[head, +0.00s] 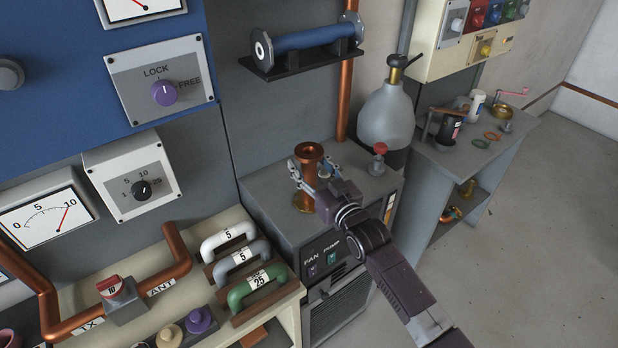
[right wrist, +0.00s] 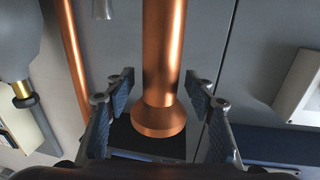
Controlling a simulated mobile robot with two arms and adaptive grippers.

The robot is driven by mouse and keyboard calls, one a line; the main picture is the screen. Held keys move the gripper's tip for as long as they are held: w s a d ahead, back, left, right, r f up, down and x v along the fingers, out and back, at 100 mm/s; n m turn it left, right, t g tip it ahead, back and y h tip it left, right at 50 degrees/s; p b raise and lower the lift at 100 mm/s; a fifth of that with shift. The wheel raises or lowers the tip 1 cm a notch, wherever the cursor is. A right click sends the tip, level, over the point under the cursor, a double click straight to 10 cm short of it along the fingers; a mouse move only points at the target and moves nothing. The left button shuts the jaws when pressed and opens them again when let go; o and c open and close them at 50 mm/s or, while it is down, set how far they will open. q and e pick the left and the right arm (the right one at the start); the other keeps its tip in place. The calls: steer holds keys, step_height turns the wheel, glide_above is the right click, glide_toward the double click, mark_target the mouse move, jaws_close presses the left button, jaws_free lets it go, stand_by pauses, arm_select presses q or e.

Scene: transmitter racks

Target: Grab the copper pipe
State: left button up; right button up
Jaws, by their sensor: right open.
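A short copper pipe (head: 309,153) with flared ends stands upright on the grey cabinet top (head: 265,195). In the right wrist view the copper pipe (right wrist: 163,60) runs down the middle, with a flared end near the gripper. My right gripper (head: 309,173) is open at the pipe, with fingers on both sides of it. The right wrist view shows the open fingers (right wrist: 160,90) left and right of the pipe, with gaps visible. The fingers partly hide the pipe's middle in the head view. My left gripper is not in view.
A red-topped valve (head: 378,160) and a grey gas bottle (head: 387,115) stand right of the pipe. A vertical copper wall pipe (head: 345,95) rises behind. Handled plugs (head: 250,285) sit at the front left. A cluttered side bench (head: 455,165) stands at the right.

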jaws_close()
steer(key=shift+r, duration=0.15)
stand_by(0.4)
